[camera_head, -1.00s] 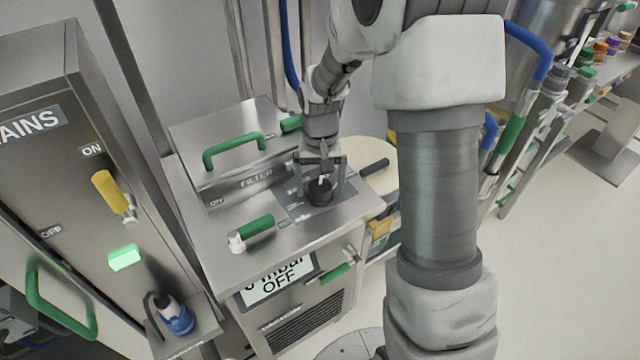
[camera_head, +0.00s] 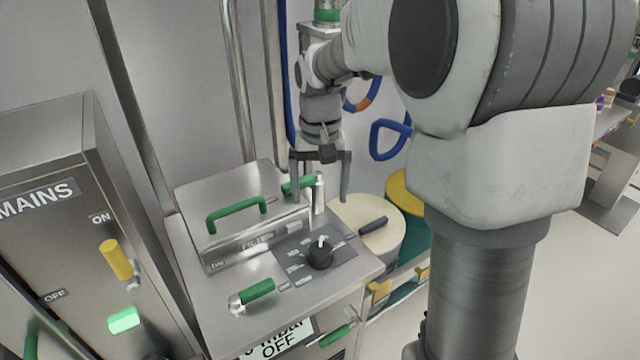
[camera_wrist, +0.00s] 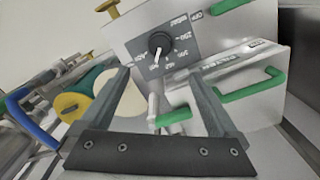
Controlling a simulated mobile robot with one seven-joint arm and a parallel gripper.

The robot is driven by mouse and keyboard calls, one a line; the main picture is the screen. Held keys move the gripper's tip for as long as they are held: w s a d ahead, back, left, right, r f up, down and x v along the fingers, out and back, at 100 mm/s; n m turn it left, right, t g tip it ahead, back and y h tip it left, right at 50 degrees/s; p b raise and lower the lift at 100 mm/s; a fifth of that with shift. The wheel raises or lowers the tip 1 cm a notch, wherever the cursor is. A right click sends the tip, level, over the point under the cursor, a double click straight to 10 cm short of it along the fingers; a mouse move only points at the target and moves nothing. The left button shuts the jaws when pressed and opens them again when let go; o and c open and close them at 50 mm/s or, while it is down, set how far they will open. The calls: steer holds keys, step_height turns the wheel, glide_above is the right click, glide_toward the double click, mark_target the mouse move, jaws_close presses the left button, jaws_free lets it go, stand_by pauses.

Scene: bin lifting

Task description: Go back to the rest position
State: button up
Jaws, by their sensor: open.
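My gripper (camera_head: 320,190) is open and empty. In the head view it hangs fingers-down above the steel filter cabinet, clear of its top. In the wrist view the two fingers of my gripper (camera_wrist: 165,95) stand apart with nothing held between them. A black rotary knob (camera_head: 320,253) with a white pointer sits on a grey dial plate below and in front of the gripper. The knob also shows in the wrist view (camera_wrist: 158,44), beyond the fingertips.
The cabinet carries green handles (camera_head: 236,213) and a green-gripped lever (camera_head: 258,291). A mains box (camera_head: 70,225) with a yellow lever stands at left. Round drums (camera_head: 370,225) stand right of the cabinet.

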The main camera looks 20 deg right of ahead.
steer(key=shift+r, duration=0.3)
steer(key=shift+r, duration=0.1)
steer(key=s+r+n+t+p, duration=0.1)
steer(key=s+r, duration=0.3)
steer(key=s, duration=0.6)
steer(key=s+r+n+t+p, duration=0.1)
steer(key=s+r+t, duration=0.3)
steer(key=s, duration=0.6)
steer(key=shift+s+r+t+p, duration=0.2)
steer(key=shift+r+t+p, duration=0.1)
steer(key=shift+r+p, duration=0.2)
